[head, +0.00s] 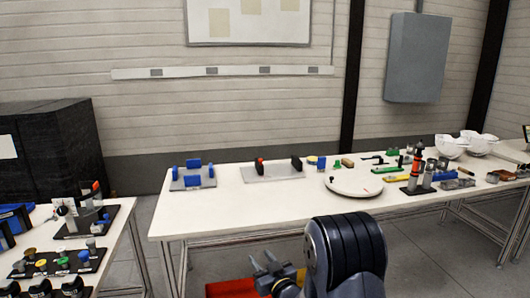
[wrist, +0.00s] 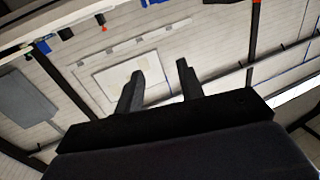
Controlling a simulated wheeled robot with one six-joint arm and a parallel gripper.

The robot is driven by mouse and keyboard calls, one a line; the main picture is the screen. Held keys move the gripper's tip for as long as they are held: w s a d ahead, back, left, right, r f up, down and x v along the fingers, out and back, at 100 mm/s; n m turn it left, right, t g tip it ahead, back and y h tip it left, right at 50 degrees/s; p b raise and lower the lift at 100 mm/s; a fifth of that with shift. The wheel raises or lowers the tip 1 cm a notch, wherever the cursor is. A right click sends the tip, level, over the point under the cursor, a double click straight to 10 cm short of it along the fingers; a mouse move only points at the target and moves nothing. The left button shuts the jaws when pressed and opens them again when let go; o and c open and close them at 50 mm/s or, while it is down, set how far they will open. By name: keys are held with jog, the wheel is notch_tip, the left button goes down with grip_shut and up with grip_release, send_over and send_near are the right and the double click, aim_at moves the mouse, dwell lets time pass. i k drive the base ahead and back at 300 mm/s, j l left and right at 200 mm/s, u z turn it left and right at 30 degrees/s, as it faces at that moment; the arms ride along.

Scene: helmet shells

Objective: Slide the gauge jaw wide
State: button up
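No part is clearly marked as the gauge in these frames. A grey plate (head: 274,174) on the long white table carries a dark upright block (head: 296,163) at its right and a dark block with a red-orange part (head: 260,164) at its left, with a gap between them. Left of it, another grey plate holds blue blocks (head: 194,165). I cannot tell which of these is the gauge jaw. My gripper (head: 274,266) is in front of the table, away from both plates. In the wrist view its two dark fingers (wrist: 160,72) stand apart with nothing between them.
A round white disc (head: 353,183) lies right of the plates. Small tools and white helmet shells (head: 451,146) crowd the table's right. A second table (head: 128,212) with fixtures stands at left. A red bin (head: 232,288) is below, near my arm. The table's front left is clear.

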aim_at(259, 166)
jog(key=i+l+u, duration=0.1)
jog(key=i+l, duration=0.3)
jog(key=i, duration=0.3)
jog(key=i+l, duration=0.5)
jog(key=i, duration=0.2)
jog(key=i+l+u, duration=0.15)
jog(key=i+l, duration=0.3)
jog(key=i, duration=0.25)
jog(key=i+j, duration=0.15)
jog(key=i, duration=0.15)
